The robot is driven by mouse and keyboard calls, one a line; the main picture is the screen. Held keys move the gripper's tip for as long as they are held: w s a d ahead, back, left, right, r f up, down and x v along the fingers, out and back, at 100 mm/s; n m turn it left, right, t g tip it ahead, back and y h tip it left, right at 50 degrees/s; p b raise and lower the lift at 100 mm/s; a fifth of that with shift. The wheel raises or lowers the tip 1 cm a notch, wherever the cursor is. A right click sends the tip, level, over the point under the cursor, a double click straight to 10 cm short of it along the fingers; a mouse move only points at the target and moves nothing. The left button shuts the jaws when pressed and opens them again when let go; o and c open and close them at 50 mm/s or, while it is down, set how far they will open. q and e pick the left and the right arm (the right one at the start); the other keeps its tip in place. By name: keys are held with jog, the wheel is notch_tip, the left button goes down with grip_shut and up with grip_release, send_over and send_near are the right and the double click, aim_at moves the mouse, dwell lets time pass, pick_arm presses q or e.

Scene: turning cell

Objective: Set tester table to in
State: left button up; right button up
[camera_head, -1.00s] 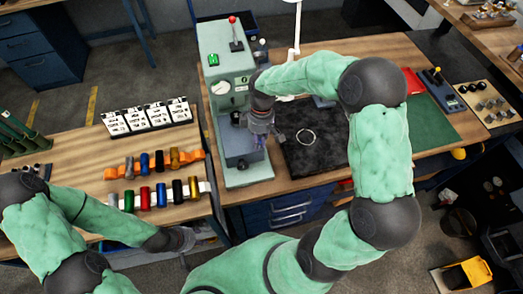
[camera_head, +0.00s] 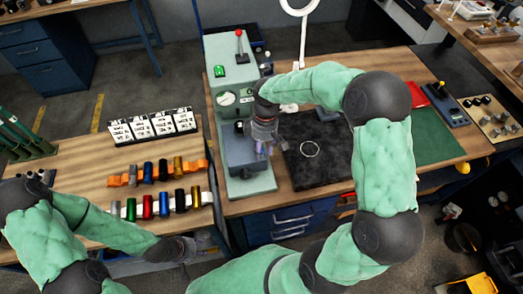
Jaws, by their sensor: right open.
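The tester (camera_head: 222,92) is a pale green upright machine with a red-knobbed lever, a dial and a green switch.
A black mat (camera_head: 325,170) with a pale ring (camera_head: 310,149) lies right of the tester. Racks of coloured cylinders (camera_head: 160,205) and white label cards (camera_head: 152,125) stand to the left. A green mat (camera_head: 430,140) lies farther right. A white lamp (camera_head: 302,30) stands behind.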

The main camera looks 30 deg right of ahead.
notch_tip(320, 180, up, 11)
jog(key=w+d, duration=0.1)
jog(key=shift+w+d, duration=0.25)
jog(key=shift+d, duration=0.05)
jog(key=shift+f, duration=0.1)
jog(key=f+m+h, duration=0.1)
jog(key=f+m, duration=0.2)
jog(key=f, duration=0.1)
jog(key=s+a+f+m+t+h+p, duration=0.1)
jog(key=f+m, duration=0.2)
jog(key=f+m+h+p, duration=0.1)
jog(key=f+m, duration=0.2)
jog(key=f, duration=0.1)
jog(key=shift+s+a+f+t+h, duration=0.25)
jog(key=shift+a+f+t+h, duration=0.05)
jog(key=shift+f+h, duration=0.1)
dwell(0.6)
grip_shut()
